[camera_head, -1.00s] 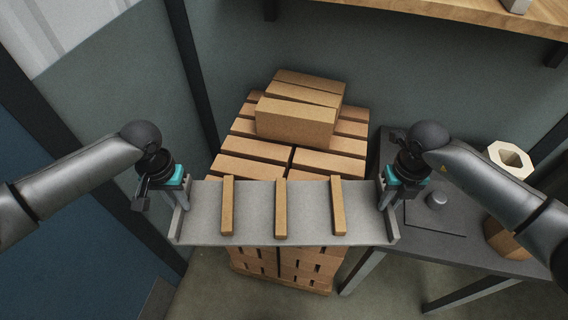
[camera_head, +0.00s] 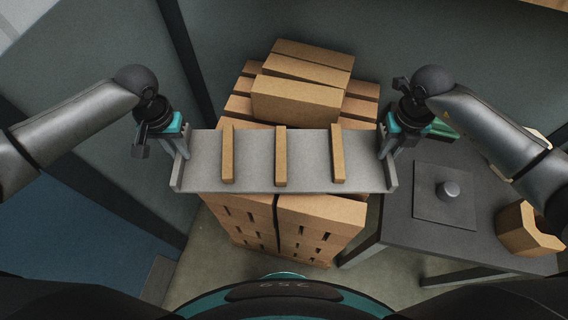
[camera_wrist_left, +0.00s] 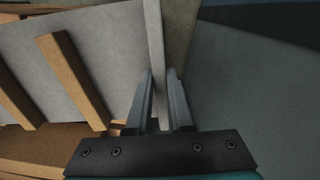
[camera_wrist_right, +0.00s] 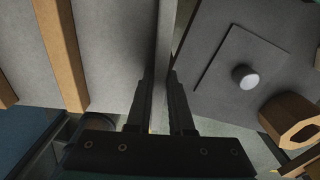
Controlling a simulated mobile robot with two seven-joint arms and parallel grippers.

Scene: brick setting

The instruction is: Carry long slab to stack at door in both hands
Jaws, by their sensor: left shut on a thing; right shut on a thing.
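The long slab (camera_head: 258,160) is a wide grey board with upright end walls and several tan strips across it. In the head view it spans level between my two grippers. My left gripper (camera_head: 182,154) is shut on its left end wall, and the left wrist view shows that wall (camera_wrist_left: 156,55) between the fingers. My right gripper (camera_head: 386,154) is shut on its right end wall (camera_wrist_right: 163,60). The brick stack (camera_head: 300,225) stands beyond and below the slab, which hides part of it. Loose tan blocks (camera_head: 296,100) lie on its top.
A dark table (camera_head: 400,225) stands right of the stack. It carries a dark plate with a round knob (camera_head: 448,190) and a hollow tan block (camera_head: 526,230). Grey wall panels (camera_head: 95,110) stand at the left. Some bare floor (camera_head: 225,265) shows by the stack.

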